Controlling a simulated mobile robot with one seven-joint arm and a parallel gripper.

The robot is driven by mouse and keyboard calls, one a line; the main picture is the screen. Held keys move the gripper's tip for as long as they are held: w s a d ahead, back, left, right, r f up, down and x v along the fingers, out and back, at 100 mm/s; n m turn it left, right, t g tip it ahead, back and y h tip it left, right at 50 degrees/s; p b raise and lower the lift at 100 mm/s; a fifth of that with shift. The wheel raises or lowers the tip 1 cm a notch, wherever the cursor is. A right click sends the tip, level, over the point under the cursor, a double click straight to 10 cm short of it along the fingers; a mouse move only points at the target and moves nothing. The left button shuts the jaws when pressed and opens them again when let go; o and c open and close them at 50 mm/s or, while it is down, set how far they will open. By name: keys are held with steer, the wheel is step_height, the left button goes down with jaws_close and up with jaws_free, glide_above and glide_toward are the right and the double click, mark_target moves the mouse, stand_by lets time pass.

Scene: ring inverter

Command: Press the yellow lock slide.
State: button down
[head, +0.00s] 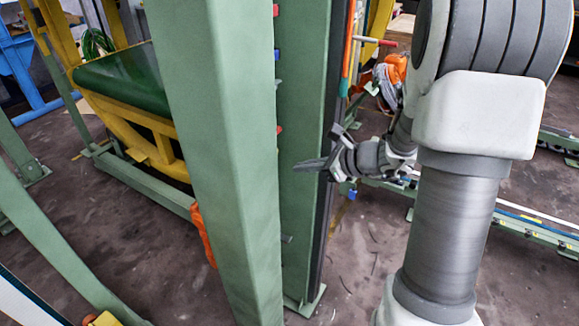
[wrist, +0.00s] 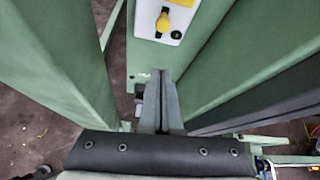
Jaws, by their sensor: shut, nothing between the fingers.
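The yellow lock slide (wrist: 178,17) shows at the top of the wrist view, on a white plate (wrist: 146,20) fixed to a green panel. I cannot make out the slide in the head view.
Green posts (head: 225,150) stand close to my gripper in the head view. Green beams (wrist: 50,60) flank the fingers on both sides in the wrist view. A yellow frame with a green roller (head: 130,80) stands at the left.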

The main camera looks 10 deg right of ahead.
steer(key=v, duration=0.5)
steer(key=shift+p, duration=0.3)
steer(key=shift+s, duration=0.1)
